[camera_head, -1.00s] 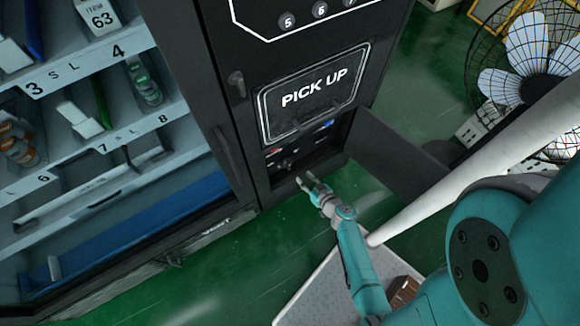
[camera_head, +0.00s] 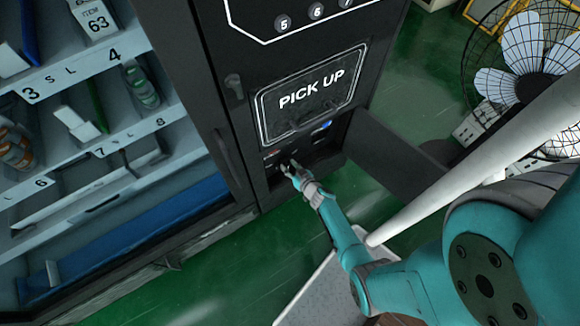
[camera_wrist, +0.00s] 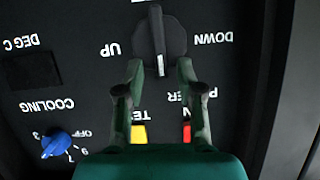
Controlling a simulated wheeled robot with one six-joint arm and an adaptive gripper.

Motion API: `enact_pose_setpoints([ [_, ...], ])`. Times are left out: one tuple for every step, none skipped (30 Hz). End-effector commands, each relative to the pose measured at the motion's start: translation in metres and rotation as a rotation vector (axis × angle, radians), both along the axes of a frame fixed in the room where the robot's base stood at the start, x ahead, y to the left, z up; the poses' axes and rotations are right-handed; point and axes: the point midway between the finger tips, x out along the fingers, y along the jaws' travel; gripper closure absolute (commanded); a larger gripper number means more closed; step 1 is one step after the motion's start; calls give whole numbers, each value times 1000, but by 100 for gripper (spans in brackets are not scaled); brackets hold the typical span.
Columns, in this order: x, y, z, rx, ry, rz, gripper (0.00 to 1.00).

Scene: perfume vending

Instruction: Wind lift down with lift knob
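The lift knob (camera_wrist: 158,45) is a dark round dial with a raised grip bar, at the top middle of the wrist view. The bar stands nearly upright in the picture, between the upside-down words UP on the left and DOWN on the right. My gripper (camera_wrist: 159,66) is open, with one fingertip either side of the knob's lower part in that view; I cannot tell whether they touch it. In the head view my gripper (camera_head: 288,168) reaches into the dark opening below the PICK UP flap (camera_head: 312,90). The knob is not distinct there.
The control panel (camera_wrist: 75,75) also bears a blue cooling knob (camera_wrist: 55,144), a yellow switch (camera_wrist: 139,134) and a red switch (camera_wrist: 187,132). An open dark door (camera_head: 400,160) stands right of the opening. A fan (camera_head: 530,75) stands farther right.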

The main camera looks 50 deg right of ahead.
Motion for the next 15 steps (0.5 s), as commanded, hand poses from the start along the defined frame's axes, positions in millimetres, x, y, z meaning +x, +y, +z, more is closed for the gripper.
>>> enact_pose_setpoints([
  [0,0,0,0,0,0,62],
  [0,0,0,0,0,0,62],
  [0,0,0,0,0,0,62],
  [0,0,0,0,0,0,62],
  [0,0,0,0,0,0,65],
  [0,0,0,0,0,0,75],
  [0,0,0,0,0,0,82],
  [0,0,0,0,0,0,90],
  [0,0,0,0,0,0,100],
  [0,0,0,0,0,0,100],
  [0,0,0,0,0,0,100],
  [0,0,0,1,0,-1,100],
  [0,0,0,1,0,-1,100],
  [0,-1,0,0,0,-2,100],
  [0,-1,0,0,0,-2,100],
])
